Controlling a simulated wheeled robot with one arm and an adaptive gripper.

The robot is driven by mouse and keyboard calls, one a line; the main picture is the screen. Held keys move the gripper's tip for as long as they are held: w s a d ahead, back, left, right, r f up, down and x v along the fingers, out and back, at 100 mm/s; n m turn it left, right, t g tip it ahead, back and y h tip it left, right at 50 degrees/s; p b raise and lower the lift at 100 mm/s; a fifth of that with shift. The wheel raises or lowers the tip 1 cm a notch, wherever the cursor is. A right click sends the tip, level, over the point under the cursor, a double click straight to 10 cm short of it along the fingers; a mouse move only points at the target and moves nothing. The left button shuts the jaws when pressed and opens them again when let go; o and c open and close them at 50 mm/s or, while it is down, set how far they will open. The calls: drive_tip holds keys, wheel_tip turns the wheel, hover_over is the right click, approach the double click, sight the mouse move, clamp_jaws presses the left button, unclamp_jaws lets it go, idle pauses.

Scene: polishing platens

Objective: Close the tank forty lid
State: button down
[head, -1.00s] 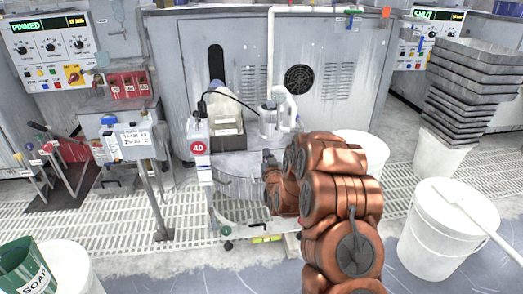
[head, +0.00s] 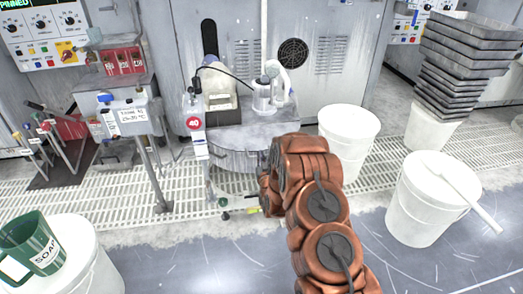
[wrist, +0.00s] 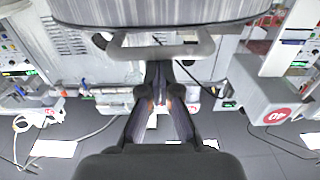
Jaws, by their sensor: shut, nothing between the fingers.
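The tank marked with a red "40" disc (head: 194,123) stands in the middle of the head view. Its grey curved front (head: 235,158) shows left of my arm, below a flat grey top (head: 240,134). I cannot tell from this whether the lid is open. In the wrist view a brushed-metal curved edge (wrist: 160,10) crosses the top, with a grey bar handle (wrist: 125,50) below it. My gripper (wrist: 160,70) is shut and empty, its dark fingertips at the handle's middle; contact is unclear. In the head view my arm hides the gripper.
A white pump-like fitting (head: 264,95) stands on the tank top. A white bucket (head: 348,140) is right of the tank, and another bucket (head: 428,205) stands nearer. A sign post (head: 155,170) is on the left. A green soap jug (head: 32,243) is front left.

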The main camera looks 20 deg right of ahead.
drive_tip(key=shift+s+a+f, duration=0.1)
drive_tip(key=shift+s+f, duration=0.1)
drive_tip(key=shift+f, duration=0.45)
drive_tip(key=shift+s+f, duration=0.15)
drive_tip(key=shift+f, duration=0.65)
drive_tip(key=shift+s, duration=0.1)
wheel_tip(320, 180, up, 6)
drive_tip(key=p, duration=0.2)
drive_tip(key=s+a+f, duration=0.1)
drive_tip(key=s+f, duration=0.3)
drive_tip(key=s, duration=0.4)
drive_tip(key=shift+s+a+f, duration=0.15)
drive_tip(key=shift+a+f, duration=0.1)
drive_tip(key=shift+f, duration=0.05)
